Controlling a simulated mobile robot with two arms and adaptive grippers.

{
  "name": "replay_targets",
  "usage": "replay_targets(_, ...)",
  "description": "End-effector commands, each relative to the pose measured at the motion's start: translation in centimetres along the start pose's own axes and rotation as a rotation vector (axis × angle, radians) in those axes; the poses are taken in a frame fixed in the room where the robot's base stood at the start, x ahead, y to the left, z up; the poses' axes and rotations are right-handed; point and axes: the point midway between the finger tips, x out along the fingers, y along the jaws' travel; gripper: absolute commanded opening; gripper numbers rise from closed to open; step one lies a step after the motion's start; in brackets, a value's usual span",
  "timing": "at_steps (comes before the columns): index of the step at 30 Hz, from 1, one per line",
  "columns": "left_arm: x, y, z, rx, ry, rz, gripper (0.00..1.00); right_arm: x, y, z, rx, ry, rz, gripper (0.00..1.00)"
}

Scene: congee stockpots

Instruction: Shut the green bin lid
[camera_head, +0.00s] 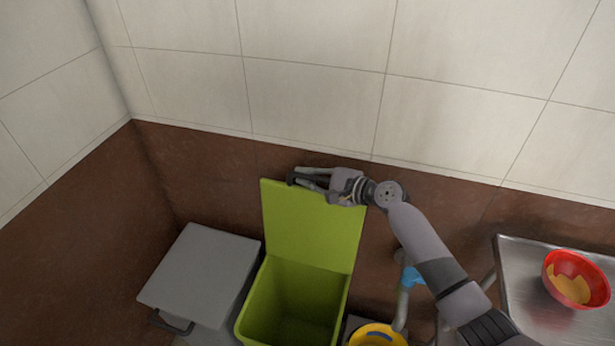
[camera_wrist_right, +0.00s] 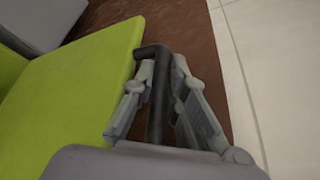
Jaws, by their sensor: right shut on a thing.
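The green bin (camera_head: 290,305) stands on the floor with its lid (camera_head: 312,225) raised upright against the brown lower wall. The bin's inside shows open below. The lid also fills the left of the right wrist view (camera_wrist_right: 75,95). A black bent handle (camera_wrist_right: 156,70) sits at the lid's edge, between the fingers of my right gripper (camera_wrist_right: 160,105). In the head view my right gripper (camera_head: 312,181) is at the lid's upper edge, reaching in from the right, shut on the handle. My left gripper is not in view.
A grey closed bin (camera_head: 203,275) stands just left of the green one. A yellow round container (camera_head: 378,336) and a pipe with a blue valve (camera_head: 411,280) are close on the right. A steel table (camera_head: 515,305) holds a red bowl (camera_head: 578,278). The wall is close behind.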

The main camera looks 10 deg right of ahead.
Motion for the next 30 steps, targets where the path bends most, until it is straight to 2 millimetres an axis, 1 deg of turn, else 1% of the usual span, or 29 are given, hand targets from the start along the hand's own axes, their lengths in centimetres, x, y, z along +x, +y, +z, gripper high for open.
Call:
replay_targets(8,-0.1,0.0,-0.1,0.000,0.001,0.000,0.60,-0.1,0.2,0.1,-0.007,0.001,-0.001,0.00)
replay_targets(11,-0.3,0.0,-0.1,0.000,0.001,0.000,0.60,-0.4,0.7,0.7,-0.026,0.000,-0.008,0.00)
replay_targets(14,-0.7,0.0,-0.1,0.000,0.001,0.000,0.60,-0.8,1.6,1.8,-0.062,-0.001,-0.023,0.00)
replay_targets(17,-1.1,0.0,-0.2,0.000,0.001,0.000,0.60,-1.4,3.0,3.1,-0.114,-0.003,-0.045,0.00)
replay_targets(22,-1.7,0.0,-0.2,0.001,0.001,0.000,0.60,-2.6,6.0,5.8,-0.228,-0.004,-0.094,0.00)
replay_targets(27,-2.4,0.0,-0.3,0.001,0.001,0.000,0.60,-3.6,9.3,8.0,-0.227,-0.003,-0.093,0.00)
replay_targets(30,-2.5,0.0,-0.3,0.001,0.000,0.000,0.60,-4.0,11.2,8.9,-0.226,-0.003,-0.094,0.00)
